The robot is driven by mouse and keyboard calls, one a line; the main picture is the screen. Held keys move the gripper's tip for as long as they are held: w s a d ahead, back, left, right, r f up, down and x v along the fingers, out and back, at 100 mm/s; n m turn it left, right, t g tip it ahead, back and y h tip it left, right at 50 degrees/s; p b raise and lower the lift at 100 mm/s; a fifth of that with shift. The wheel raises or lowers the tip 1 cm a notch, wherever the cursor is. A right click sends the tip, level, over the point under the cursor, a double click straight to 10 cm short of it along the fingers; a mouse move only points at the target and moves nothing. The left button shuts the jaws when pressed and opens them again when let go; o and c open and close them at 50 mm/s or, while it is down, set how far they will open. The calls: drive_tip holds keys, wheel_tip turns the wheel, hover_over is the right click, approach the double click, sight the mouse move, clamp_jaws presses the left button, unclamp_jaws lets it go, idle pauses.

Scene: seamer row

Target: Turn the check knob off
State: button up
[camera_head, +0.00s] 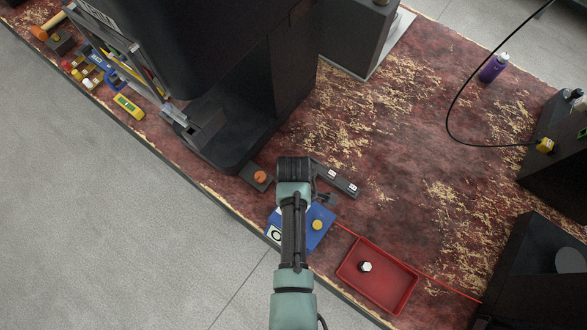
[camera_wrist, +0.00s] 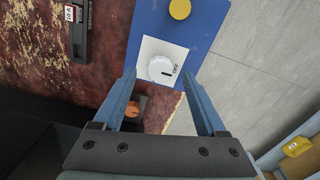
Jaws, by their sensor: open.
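The check knob (camera_wrist: 160,68) is a round white knob on a white plate on the blue box (camera_wrist: 206,28). In the wrist view "OFF" is printed to its right, and a short dark mark lies near its lower right edge; I cannot tell exactly where the knob points. In the head view the blue box (camera_head: 325,222) stands near the table's front edge, partly behind my arm. My gripper (camera_wrist: 159,74) is open and empty, its fingertips on either side of the knob in the picture. Whether they touch it is unclear.
A yellow button (camera_wrist: 180,8) sits on the same box. An orange knob on a small dark block (camera_head: 257,177) and a dark strip with labelled switches (camera_head: 337,180) are close by. A red tray (camera_head: 408,290) lies right of the box. A large black machine (camera_head: 225,110) rises behind.

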wheel_tip(320, 180, up, 11)
idle(0.4)
idle(0.4)
